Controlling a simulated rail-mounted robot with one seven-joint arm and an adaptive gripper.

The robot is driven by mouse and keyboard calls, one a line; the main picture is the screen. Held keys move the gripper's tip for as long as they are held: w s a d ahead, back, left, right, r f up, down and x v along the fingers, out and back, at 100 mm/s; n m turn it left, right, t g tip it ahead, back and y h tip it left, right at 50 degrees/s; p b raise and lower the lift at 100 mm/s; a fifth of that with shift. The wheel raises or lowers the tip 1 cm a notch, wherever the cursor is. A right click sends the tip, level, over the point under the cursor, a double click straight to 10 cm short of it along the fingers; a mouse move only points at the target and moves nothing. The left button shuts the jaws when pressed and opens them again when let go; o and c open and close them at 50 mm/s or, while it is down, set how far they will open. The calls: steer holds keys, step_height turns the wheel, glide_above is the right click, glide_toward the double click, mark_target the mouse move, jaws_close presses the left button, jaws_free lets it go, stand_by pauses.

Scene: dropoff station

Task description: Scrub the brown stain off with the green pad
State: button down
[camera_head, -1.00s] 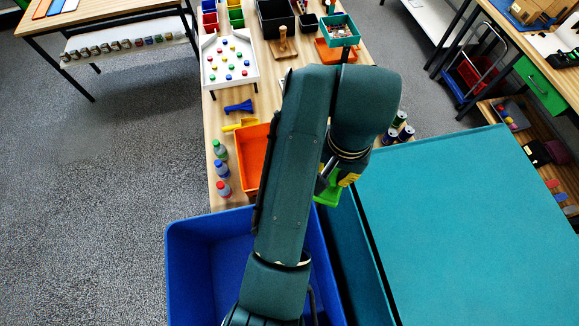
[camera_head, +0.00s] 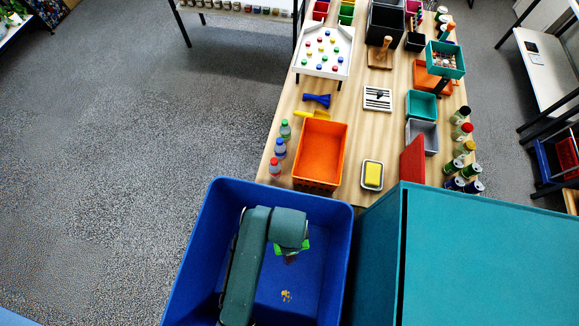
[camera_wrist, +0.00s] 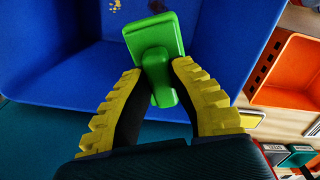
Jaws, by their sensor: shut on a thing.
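My gripper (camera_wrist: 158,73) is shut on the handle of the green pad (camera_wrist: 153,35), between its yellow ribbed fingers. The pad's flat block points away from the wrist, over the inside of the blue bin (camera_head: 205,225). In the head view a green part of the pad (camera_head: 278,249) shows below my arm, and the fingers are hidden. A brown stain (camera_head: 291,259) lies inside the bin, just beside the pad. It also shows in the wrist view (camera_wrist: 177,15), right of the pad's top. I cannot tell whether the pad touches the bin.
Yellow specks (camera_head: 287,296) lie on the bin floor. A teal cabinet (camera_head: 490,260) stands close to the bin's right. Behind are a wooden table with an orange bin (camera_head: 320,150), small bottles (camera_head: 280,148), a yellow sponge in a tray (camera_head: 372,174) and several jars (camera_head: 462,131).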

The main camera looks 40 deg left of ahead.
step_height(320, 180, down, 52)
steer(key=b, duration=3.6)
steer(key=shift+f, duration=0.25)
